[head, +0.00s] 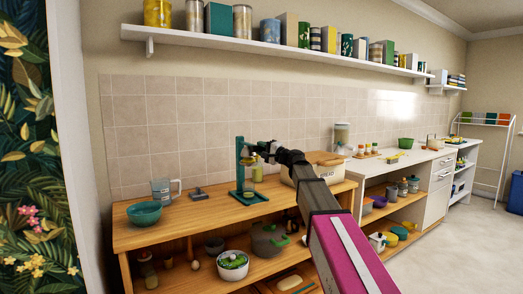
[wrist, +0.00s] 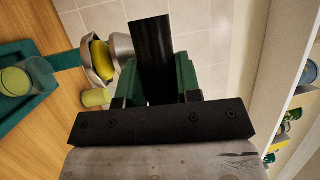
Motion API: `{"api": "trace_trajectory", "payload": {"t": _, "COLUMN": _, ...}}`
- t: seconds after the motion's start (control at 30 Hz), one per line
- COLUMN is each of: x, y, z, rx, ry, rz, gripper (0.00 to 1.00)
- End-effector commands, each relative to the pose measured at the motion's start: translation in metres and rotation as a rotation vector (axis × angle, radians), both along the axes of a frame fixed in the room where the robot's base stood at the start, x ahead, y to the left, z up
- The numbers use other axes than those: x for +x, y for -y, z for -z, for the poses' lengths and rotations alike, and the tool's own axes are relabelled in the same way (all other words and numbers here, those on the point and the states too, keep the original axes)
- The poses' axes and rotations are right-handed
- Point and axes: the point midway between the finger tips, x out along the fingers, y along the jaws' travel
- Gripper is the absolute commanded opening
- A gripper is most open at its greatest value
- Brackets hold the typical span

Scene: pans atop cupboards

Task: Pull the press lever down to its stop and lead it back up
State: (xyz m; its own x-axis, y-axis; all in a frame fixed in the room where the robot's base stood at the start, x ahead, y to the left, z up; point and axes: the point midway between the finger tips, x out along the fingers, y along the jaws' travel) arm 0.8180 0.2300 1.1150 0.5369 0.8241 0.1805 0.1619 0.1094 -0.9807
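The press (head: 240,168) is a teal stand with an upright column and a flat base on the wooden counter; its base also shows in the wrist view (wrist: 68,58), tilted at the left. The black lever (wrist: 150,50) sticks up between my green fingers, and both appear to touch its sides. My gripper (head: 266,149) is at the upper right of the press; in the wrist view my gripper (wrist: 155,80) looks shut on the lever. A yellow fruit piece (wrist: 100,58) sits in a silvery cup beside the lever. A clear glass (wrist: 16,82) stands on the base.
A teal bowl (head: 144,212), a glass jug (head: 165,189) and a small grey object (head: 199,193) stand left of the press. A bread box (head: 325,165) stands close on its right, partly behind my arm. A tiled wall (head: 190,120) is behind.

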Motion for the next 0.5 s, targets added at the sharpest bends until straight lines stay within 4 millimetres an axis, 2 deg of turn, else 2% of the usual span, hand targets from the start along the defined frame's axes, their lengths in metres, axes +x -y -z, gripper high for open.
{"api": "trace_trajectory", "payload": {"t": 0.27, "x": 0.000, "y": 0.000, "z": -0.008, "rx": -0.018, "ry": -0.022, "rz": -0.001, "gripper": 0.00}}
{"api": "trace_trajectory", "payload": {"t": 0.5, "x": 0.003, "y": -0.001, "z": -0.034, "rx": -0.081, "ry": -0.115, "rz": 0.000, "gripper": 0.00}}
